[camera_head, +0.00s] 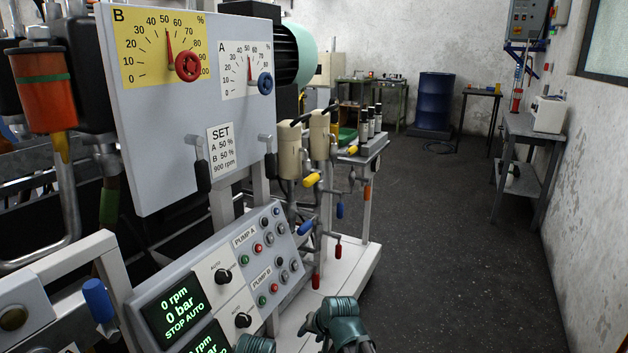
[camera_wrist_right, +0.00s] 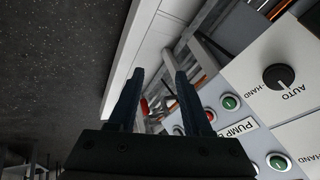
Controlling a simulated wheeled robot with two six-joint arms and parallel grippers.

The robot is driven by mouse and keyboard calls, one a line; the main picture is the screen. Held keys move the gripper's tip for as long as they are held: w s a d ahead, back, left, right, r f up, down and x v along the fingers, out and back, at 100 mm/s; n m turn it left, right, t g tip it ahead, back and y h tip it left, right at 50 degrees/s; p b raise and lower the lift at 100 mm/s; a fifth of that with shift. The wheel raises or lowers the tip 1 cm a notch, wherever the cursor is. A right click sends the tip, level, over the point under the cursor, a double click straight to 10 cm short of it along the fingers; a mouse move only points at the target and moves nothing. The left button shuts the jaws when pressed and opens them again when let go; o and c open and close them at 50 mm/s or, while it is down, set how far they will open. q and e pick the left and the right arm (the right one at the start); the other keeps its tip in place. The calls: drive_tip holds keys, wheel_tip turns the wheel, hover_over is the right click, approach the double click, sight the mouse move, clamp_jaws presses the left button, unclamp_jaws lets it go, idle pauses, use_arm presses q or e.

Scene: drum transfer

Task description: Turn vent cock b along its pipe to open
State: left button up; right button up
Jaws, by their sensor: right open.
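Several small cocks with coloured lever handles sit on the pipes right of the panel in the head view: a yellow handle (camera_head: 312,180), a blue handle (camera_head: 306,228), a red handle (camera_head: 316,281), and another set behind with a yellow handle (camera_head: 352,150), blue handle (camera_head: 340,211) and red handle (camera_head: 338,250). No label shows which is vent cock b. My right gripper (camera_head: 309,325) is low in front of the cocks, apart from them. In the wrist view it (camera_wrist_right: 160,74) is open and empty, with a red handle (camera_wrist_right: 145,107) visible beyond the fingers.
The gauge board (camera_head: 180,120) and the pump control panel (camera_head: 262,262) stand close on the left. A white platform (camera_head: 352,268) lies under the cocks. The dark floor (camera_head: 450,240) to the right is clear. A blue drum (camera_head: 434,100) and a side table (camera_head: 530,130) stand farther back.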

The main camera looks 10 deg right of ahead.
drive_tip(key=w+a+r+m+t+y, duration=0.1)
drive_tip(key=w+a+r+m+t, duration=0.4)
drive_tip(key=w+r, duration=0.4)
drive_tip(key=w+a+r+m+t, duration=0.3)
drive_tip(key=w+r+m+t, duration=0.35)
drive_tip(key=w, duration=0.45)
drive_tip(key=w+d+r+m+h, duration=0.1)
drive_tip(key=d+r+m+h, duration=0.1)
drive_tip(key=m+h, duration=0.3)
drive_tip(key=d+r+m+t+h, duration=0.1)
drive_tip(key=r+m+h, duration=0.4)
drive_tip(key=m, duration=0.6)
drive_tip(key=w+d+r+m+h, duration=0.1)
drive_tip(key=d+r+m+h, duration=0.3)
drive_tip(key=m, duration=0.5)
drive_tip(key=shift+w+r+t+h, duration=0.25)
drive_tip(key=shift+w+t+h, duration=0.1)
drive_tip(key=shift+h, duration=0.35)
